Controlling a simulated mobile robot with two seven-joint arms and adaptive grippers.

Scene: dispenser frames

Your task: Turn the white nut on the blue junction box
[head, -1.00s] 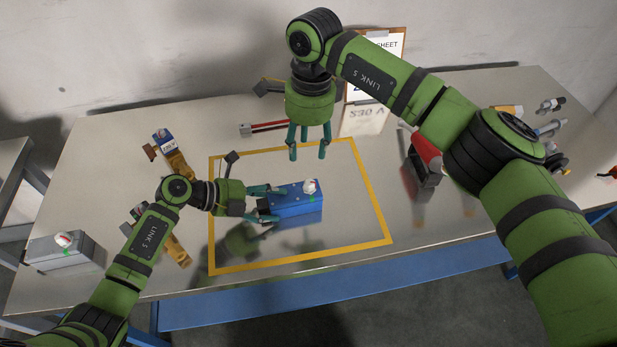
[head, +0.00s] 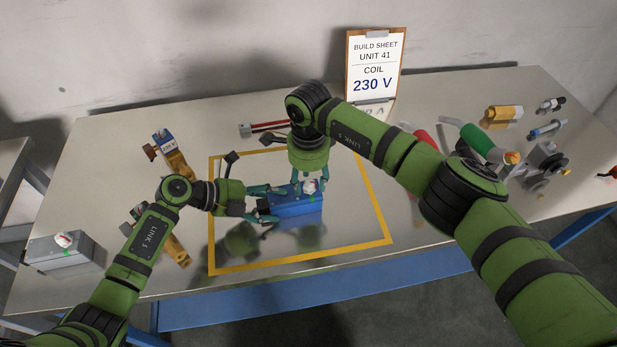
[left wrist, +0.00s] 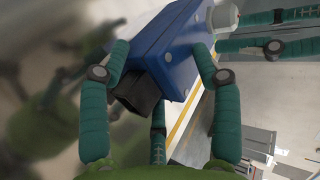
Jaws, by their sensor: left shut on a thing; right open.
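The blue junction box (head: 297,208) sits inside the yellow outline on the table, with the white nut (head: 309,187) on its top. My left gripper (head: 264,203) is shut on the box from its left end. In the left wrist view its fingers (left wrist: 165,85) lie on either side of the blue box (left wrist: 168,48), around a dark block at its end. My right gripper (head: 309,186) points down with its open fingers at the white nut, one on each side of it. The nut also shows in the left wrist view (left wrist: 225,17) beside the right fingers. Contact cannot be told.
Brass-coloured parts (head: 180,168) lie left of the outline. A build sheet (head: 375,70) reading 230 V stands at the back. Tools and fittings lie at the right. The outline's front right is clear.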

